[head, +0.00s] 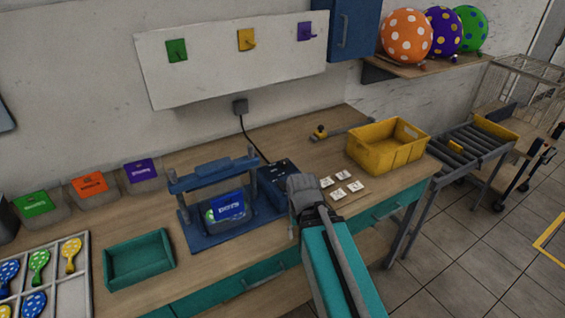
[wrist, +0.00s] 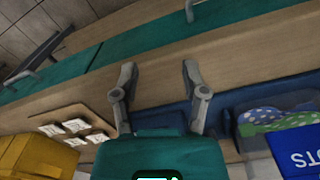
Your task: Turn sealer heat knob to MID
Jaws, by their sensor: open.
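The sealer (head: 190,230) is a blue frame with a crossbar on the workbench, with a dark blue control box (head: 272,174) at its right. A blue-labelled packet (head: 230,207) sits in the sealer; the wrist view also shows the packet (wrist: 300,147) at the right. My gripper (head: 303,190) is over the bench at the control box's right front side and covers part of it. In the wrist view my gripper (wrist: 158,72) is open and empty, its fingers apart above bare wood. I cannot make out the heat knob or its setting in either view.
Small white cards (head: 337,195) lie right of my gripper. A yellow crate (head: 385,152) stands farther right, and an empty teal tray (head: 138,262) left of the sealer. A black cord (head: 246,135) runs from the wall to the control box. Bare wood lies behind the cards.

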